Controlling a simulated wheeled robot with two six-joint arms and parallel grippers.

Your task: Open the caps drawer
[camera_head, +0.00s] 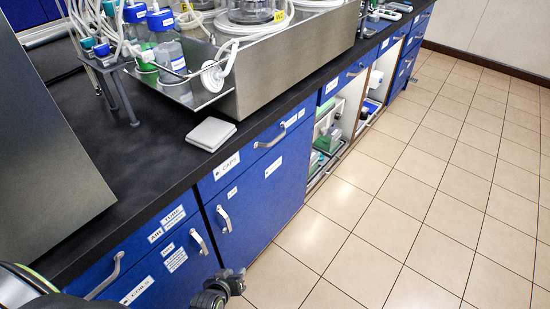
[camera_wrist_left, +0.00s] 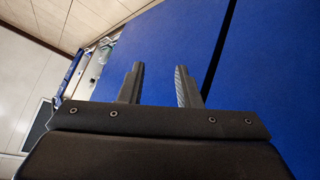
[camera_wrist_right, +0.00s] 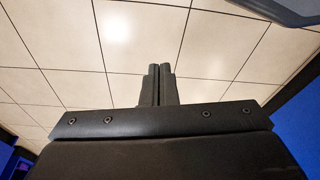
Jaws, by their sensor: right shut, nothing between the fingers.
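The caps drawer (camera_head: 240,166) is the blue top drawer with a "CAPS" label, under the black counter in the head view. It is shut, with its front flush with the cabinet. Its metal bar handle (camera_head: 270,139) is clear of any gripper. My left gripper (camera_head: 225,284) shows dark and small at the bottom of the head view, below and apart from the caps drawer. In the left wrist view its two fingers (camera_wrist_left: 157,85) are apart and empty before blue cabinet fronts. My right gripper (camera_wrist_right: 158,82) is shut and empty over floor tiles in the right wrist view.
A blue door with a handle (camera_head: 224,219) is below the caps drawer. Another drawer with a handle (camera_head: 103,276) is to its left. A pale square item (camera_head: 211,134) and a steel bioreactor tray (camera_head: 285,75) are on the counter. The tiled floor (camera_head: 400,190) at right is clear.

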